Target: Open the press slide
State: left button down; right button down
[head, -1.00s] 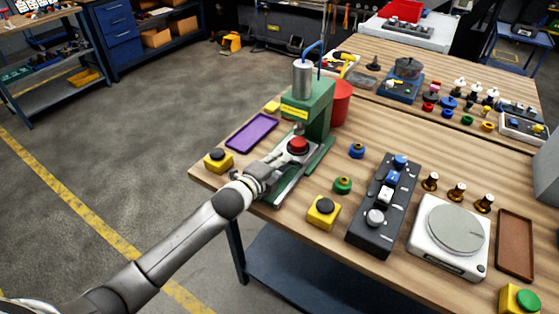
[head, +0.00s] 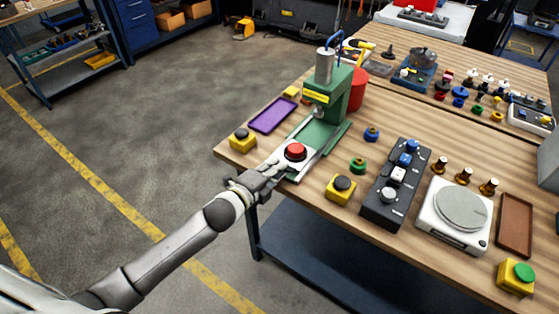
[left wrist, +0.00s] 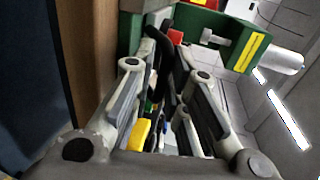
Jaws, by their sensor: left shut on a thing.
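The green press (head: 336,97) stands at the table's left end, with a metal cylinder on top. Its pale slide (head: 281,157) sits on the rails, out in front of the press head and towards the table's front edge. A red round piece (head: 295,151) rests on the slide, clear of the ram. My left gripper (head: 271,173) is shut at the slide's front end. In the left wrist view its fingers close around a dark handle-like bar (left wrist: 163,52); the exact contact is partly hidden. The right gripper is out of view.
A yellow button box (head: 242,140) and purple tray (head: 272,115) lie left of the press. A red bin (head: 358,90) is behind it. Another yellow button box (head: 341,190) and a black fixture block (head: 391,203) stand to the right. Floor in front of the table's left end is open.

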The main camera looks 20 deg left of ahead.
pick_arm(q)
jog(key=shift+w+r, duration=0.2)
jog(key=shift+r, duration=0.25)
jog(key=c, duration=1.7)
grip_release()
jog(key=shift+w, duration=0.15)
jog(key=shift+o, duration=0.8)
jog(key=shift+s+f, duration=0.15)
jog(key=shift+s, duration=0.05)
jog(key=shift+s+a, duration=0.1)
jog(key=shift+s, duration=0.45)
jog(key=v, duration=1.1)
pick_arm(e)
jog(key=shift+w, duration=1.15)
pick_arm(q)
jog(key=shift+w+a, duration=0.1)
